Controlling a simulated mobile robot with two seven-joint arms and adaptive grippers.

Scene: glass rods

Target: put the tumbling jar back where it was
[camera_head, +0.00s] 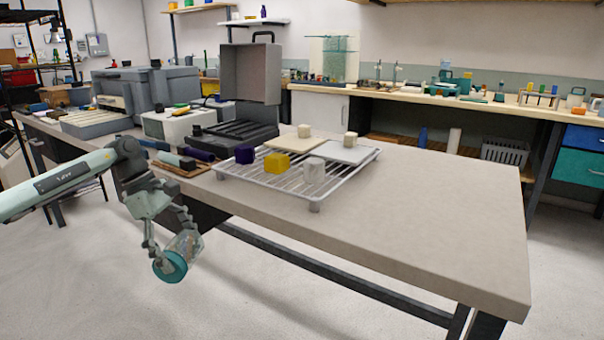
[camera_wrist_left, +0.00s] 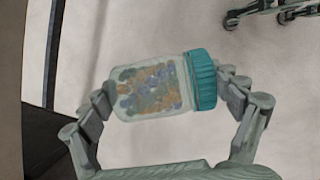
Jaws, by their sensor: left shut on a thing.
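The tumbling jar is a clear jar with a teal ridged lid and several small coloured pieces inside. In the left wrist view the jar (camera_wrist_left: 150,88) lies sideways between the fingers of my left gripper (camera_wrist_left: 168,92), one finger at its base and one at its lid. In the head view the jar (camera_head: 184,246) hangs in the left gripper (camera_head: 172,252), out in front of the table's left part and below its top, over the floor. The lid (camera_head: 171,267) faces down toward the camera. My right gripper does not show in the head view.
The table (camera_head: 420,220) bears a wire rack (camera_head: 232,176) with several blocks and two flat plates. An open grey case (camera_head: 250,75) and several machines stand behind it at left. The table's right part is bare. A long bench (camera_head: 450,97) runs along the back wall.

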